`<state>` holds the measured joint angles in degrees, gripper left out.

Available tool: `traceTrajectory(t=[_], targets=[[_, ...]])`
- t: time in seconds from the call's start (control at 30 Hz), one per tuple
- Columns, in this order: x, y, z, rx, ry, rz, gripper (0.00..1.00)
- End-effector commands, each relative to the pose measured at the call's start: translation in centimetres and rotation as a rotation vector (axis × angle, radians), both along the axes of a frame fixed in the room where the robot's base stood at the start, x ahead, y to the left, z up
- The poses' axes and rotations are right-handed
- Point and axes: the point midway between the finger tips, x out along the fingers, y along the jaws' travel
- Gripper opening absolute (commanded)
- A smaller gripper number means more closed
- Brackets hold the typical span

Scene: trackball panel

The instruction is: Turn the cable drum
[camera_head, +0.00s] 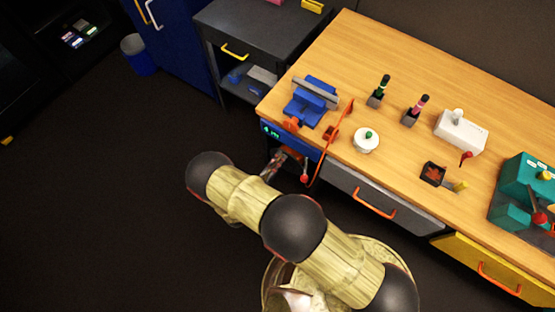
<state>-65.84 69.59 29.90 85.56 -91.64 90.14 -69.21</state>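I cannot single out a cable drum with certainty. A small round white piece with a green knob (366,141) sits near the front edge of the wooden bench, and I cannot tell whether it is the drum. My arm (335,262) reaches from the bottom of the view up and left, in front of the bench. Its last visible black joint (210,176) is over the dark floor, left of the bench. Nothing on the bench is visibly touched by my arm.
The bench top (400,85) carries a blue vise (310,101), an orange clamp (331,132) over its front edge, two upright screwdriver-like tools, a white box (460,132) and a teal machine (524,182). A grey drawer (350,190) is below.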

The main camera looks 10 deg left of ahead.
Motion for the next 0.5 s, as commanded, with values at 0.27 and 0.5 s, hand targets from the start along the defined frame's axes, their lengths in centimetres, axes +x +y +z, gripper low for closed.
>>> traceTrajectory(t=[0.27, 0.5], targets=[[-4.0, 1.9, 0.0, 0.001, 0.000, 0.006, 0.34], [-8.3, 3.6, 0.0, 0.001, 0.000, 0.004, 0.34]])
